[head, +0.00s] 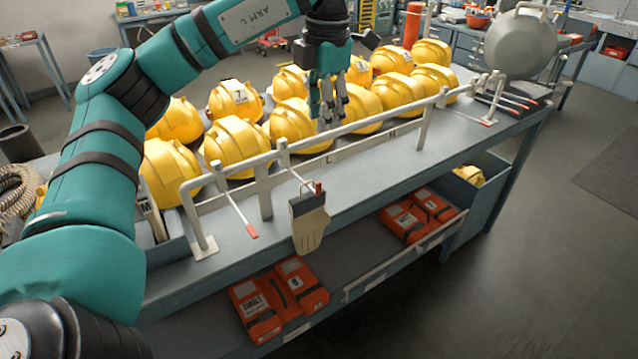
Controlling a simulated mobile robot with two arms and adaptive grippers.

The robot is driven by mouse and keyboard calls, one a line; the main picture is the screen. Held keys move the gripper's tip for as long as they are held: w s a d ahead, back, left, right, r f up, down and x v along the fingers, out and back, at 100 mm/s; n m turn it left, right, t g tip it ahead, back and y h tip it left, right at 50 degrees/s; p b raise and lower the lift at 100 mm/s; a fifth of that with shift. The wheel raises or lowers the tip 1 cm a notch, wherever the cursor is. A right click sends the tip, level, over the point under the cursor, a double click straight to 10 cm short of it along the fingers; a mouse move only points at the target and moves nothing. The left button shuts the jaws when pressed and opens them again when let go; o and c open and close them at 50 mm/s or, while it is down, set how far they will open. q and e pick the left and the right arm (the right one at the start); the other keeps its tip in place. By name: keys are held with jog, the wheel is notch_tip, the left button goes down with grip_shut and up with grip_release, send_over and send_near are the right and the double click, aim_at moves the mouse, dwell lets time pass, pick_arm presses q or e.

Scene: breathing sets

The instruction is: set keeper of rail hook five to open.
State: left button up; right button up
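A pale metal rail (368,120) runs along the near edge of the workbench. A hook (240,212) with a red tip sticks out near its left end. A second hook (307,182) bears a red piece and a tan glove (310,230) with a dark cuff. More red-tipped hooks (500,103) are clustered at the right end. I cannot read hook numbers or tell which is five, nor how its keeper stands. My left gripper (328,112) points down just behind the rail's middle, in front of yellow helmets. Its fingertips look apart and empty. My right gripper is not in view.
Several yellow helmets (236,145) crowd the bench behind the rail. A rounded grey object (521,45) stands at the bench's right end. Orange cases (262,310) lie on the lower shelf (375,262). The floor (520,260) at right is clear.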

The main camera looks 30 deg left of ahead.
pick_arm(q)
jog(key=b, duration=0.1)
send_over(319, 183)
notch_tip(319, 183, down, 9)
notch_tip(319, 183, down, 8)
jog(key=shift+a+f+p, duration=0.1)
jog(key=shift+f+p, duration=0.05)
jog(key=shift+p, duration=0.55)
grip_shut()
